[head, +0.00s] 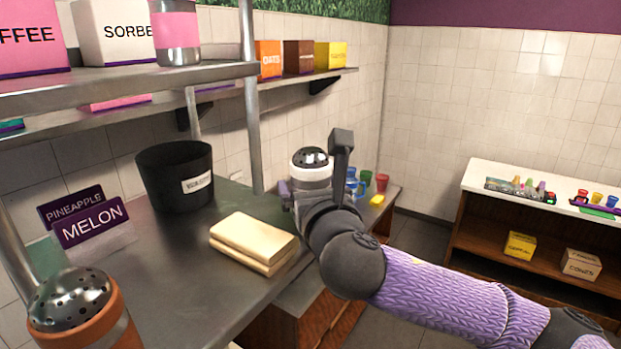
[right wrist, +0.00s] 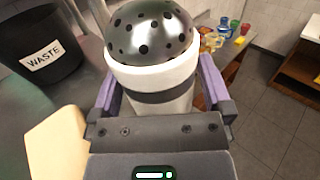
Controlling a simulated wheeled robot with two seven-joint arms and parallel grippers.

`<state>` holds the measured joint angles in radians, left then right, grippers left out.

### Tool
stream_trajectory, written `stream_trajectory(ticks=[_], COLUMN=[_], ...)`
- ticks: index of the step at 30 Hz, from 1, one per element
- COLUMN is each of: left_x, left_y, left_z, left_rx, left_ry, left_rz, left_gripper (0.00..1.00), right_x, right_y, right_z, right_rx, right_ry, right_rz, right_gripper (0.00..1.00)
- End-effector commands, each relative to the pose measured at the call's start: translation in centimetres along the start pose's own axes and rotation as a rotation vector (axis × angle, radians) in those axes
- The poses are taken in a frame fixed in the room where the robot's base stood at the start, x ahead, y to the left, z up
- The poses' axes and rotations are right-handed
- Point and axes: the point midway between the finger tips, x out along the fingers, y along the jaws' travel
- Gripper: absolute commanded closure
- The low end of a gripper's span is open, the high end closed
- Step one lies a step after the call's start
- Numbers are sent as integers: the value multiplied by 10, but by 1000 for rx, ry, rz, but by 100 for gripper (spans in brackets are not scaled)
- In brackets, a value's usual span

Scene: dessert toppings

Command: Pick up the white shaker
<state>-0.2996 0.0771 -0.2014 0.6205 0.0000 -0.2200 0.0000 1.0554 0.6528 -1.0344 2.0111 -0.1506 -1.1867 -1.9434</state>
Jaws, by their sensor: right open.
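The white shaker (head: 311,175) has a domed metal lid with holes and stands at the far right end of the metal counter in the head view. In the right wrist view the white shaker (right wrist: 150,73) is upright between the two purple fingers of my right gripper (right wrist: 155,95). The fingers lie on either side of it, and the jaws are open. In the head view my right gripper (head: 310,190) is at the shaker, and my wrist hides its lower part. My left gripper is not in view.
A black waste bin (head: 175,177), folded cream cloths (head: 252,243) and a melon sign (head: 88,222) are on the counter (head: 185,285). An orange shaker (head: 80,310) is at front left. Metal shelves (head: 130,80) overhang the left. Coloured cups (head: 382,182) stand beyond the shaker.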

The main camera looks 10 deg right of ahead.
Motion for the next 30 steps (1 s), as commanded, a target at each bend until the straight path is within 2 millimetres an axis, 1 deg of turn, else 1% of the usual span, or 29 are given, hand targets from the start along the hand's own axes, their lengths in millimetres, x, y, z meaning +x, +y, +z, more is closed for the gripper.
stream_trajectory(ticks=[4, 16, 17, 22, 24, 26, 29, 30], left_x=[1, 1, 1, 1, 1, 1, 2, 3], left_y=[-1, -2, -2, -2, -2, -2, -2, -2], left_z=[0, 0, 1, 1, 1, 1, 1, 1], left_rx=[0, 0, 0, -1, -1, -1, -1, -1], left_ry=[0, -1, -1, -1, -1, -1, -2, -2], left_rz=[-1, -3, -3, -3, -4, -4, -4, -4], left_gripper=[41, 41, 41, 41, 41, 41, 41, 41], right_x=[0, -1, -1, -1, 0, 0, -1, -1], right_y=[0, 0, 0, 0, 0, 0, 1, 1], right_z=[-1, 0, 0, 0, 4, 11, 32, 42], right_rx=[1, 1, 1, 1, 2, 1, 2, 3], right_ry=[0, 0, -1, -1, -2, -4, -8, -8], right_rz=[1, 1, 1, 1, 0, 0, 1, 1], right_gripper=[0, 85, 86, 86, 86, 86, 86, 86])
